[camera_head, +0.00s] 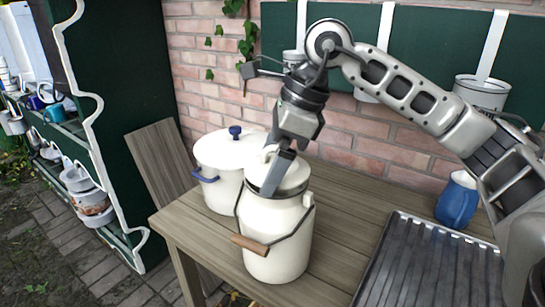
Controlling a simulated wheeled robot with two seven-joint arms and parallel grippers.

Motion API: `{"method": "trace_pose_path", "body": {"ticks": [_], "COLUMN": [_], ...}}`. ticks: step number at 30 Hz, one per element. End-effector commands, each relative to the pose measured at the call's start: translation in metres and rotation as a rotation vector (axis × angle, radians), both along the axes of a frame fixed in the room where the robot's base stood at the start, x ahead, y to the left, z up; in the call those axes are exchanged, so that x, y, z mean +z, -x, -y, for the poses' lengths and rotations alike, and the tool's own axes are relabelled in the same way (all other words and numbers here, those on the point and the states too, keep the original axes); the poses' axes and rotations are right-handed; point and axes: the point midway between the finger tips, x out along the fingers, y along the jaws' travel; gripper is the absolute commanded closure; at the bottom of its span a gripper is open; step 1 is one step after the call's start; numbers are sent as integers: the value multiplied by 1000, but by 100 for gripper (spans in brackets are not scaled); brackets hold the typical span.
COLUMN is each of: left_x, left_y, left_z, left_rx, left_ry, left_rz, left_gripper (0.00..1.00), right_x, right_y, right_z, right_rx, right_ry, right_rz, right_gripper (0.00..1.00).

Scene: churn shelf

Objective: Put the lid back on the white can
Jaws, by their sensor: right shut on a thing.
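The white can (277,237) is a cream milk can standing upright near the front edge of the wooden table. Its wire bail hangs down with a wooden grip (250,245) at the front. The white lid (295,173) is over the can's mouth. A dark line shows around the rim below it, and I cannot tell whether the lid is fully seated. My right gripper (275,177) comes down from above and is shut on the lid; its fingers partly hide the lid's top. My left gripper is not in view.
A white pot (217,183) with a blue-knobbed lid stands close behind the can to the left. A ridged dark tray (432,268) and a blue jug (457,201) are on the right. A green shelf (110,120) with crockery stands left. Bare table lies between can and tray.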

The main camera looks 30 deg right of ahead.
Motion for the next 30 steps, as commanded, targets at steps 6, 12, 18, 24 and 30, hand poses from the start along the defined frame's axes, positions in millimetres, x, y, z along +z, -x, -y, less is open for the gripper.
{"method": "trace_pose_path", "body": {"ticks": [6,12,18,24,30], "left_x": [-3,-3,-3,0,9], "left_y": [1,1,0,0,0], "left_z": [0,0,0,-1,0], "left_rx": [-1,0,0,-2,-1], "left_ry": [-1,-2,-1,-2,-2], "left_rz": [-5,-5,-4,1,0], "left_gripper": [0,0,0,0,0], "right_x": [0,0,-1,1,12], "right_y": [0,0,0,0,0], "right_z": [0,0,0,0,0], "right_rx": [0,0,0,0,0], "right_ry": [0,-1,0,0,-1], "right_rz": [0,1,0,0,1], "right_gripper": [32,0,0,0,0]}}
